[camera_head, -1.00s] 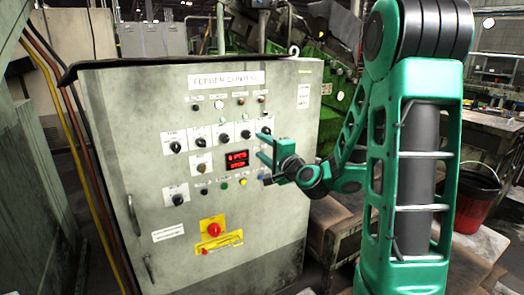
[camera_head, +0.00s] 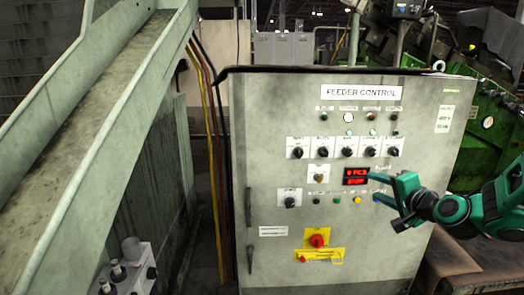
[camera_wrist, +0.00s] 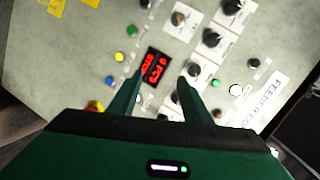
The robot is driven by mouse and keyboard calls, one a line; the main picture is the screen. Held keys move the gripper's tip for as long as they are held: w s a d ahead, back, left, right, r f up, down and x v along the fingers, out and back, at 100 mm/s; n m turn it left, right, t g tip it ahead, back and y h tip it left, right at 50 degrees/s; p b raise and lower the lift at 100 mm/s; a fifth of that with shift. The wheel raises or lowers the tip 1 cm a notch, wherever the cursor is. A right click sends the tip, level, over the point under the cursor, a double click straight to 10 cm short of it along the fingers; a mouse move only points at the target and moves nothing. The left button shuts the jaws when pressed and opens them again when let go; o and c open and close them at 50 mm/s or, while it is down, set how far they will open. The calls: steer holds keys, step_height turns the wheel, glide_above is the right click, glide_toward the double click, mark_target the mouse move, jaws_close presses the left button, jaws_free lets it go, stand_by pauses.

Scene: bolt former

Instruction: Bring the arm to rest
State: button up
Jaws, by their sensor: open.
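My gripper (camera_head: 388,184) is green and sits in front of the right part of the feeder control cabinet (camera_head: 270,215). It reaches in from the right edge of the head view. In the wrist view my gripper (camera_wrist: 160,88) shows two fingers spread apart with nothing between them but the panel behind. The red display (camera_head: 356,176) reads "0 PCS" and "STOP" and lies just left of the fingertips; it also shows between the fingers in the wrist view (camera_wrist: 154,67). I cannot tell whether a finger touches the panel.
The panel carries several black knobs (camera_head: 345,153), small coloured buttons and a red emergency knob (camera_head: 317,241) on a yellow plate. A sloping metal chute (camera_head: 85,130) fills the left. Cables (camera_head: 213,150) hang beside the cabinet. Green machinery (camera_head: 480,140) stands behind at right.

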steer(key=s+d+f+n+g+h, duration=0.1)
steer(key=s+f+n+g, duration=0.25)
steer(key=s, duration=0.35)
steer(key=s+d+f+n+g+h, duration=0.1)
steer(key=s+f+n+g, duration=0.1)
steer(key=s+f+g, duration=0.35)
steer(key=s+d+r+g, duration=0.1)
steer(key=s+g, duration=0.1)
steer(key=s, duration=1)
steer(key=s+d+r+g, duration=0.1)
steer(key=s+d+g, duration=0.1)
steer(key=s, duration=1)
steer(key=shift+r+n+g, duration=0.2)
steer(key=shift+n+g, duration=0.15)
steer(key=shift+g, duration=0.45)
steer(key=shift+s, duration=0.1)
steer(key=shift+w+f, duration=0.25)
steer(key=shift+w, duration=0.35)
